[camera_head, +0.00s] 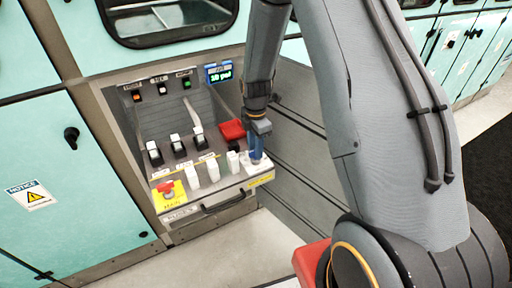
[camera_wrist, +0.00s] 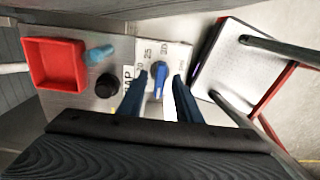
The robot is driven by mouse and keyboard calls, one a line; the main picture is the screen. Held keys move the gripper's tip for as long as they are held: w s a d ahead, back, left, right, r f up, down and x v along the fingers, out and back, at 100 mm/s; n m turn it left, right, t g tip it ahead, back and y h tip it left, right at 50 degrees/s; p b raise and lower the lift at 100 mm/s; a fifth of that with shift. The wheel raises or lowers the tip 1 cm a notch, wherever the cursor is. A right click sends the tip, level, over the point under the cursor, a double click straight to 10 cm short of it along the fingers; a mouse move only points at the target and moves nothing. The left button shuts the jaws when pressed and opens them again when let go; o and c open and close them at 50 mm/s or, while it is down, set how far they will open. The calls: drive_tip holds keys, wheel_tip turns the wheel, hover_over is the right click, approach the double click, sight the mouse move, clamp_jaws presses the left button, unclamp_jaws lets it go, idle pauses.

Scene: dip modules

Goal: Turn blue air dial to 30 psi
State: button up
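The blue air dial (camera_wrist: 159,78) sits on a pale scale plate (camera_wrist: 175,50) with printed numbers, 25 among them, in the wrist view. My gripper (camera_wrist: 161,84) has its two dark blue fingers apart, one on each side of the dial, with visible gaps. In the head view my gripper (camera_head: 257,157) points down at the right end of the control panel, and the dial cannot be made out from the fingers there. A small blue display (camera_head: 218,73) above the panel appears to read 10 psi; the digits are small.
A red tray (camera_wrist: 34,86), a light blue piece (camera_wrist: 100,52) and a black knob (camera_wrist: 106,86) lie left of the dial in the wrist view. The panel also has white switches (camera_head: 213,168), black levers (camera_head: 178,146) and a red emergency button (camera_head: 165,188).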

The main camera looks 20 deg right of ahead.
clamp_jaws()
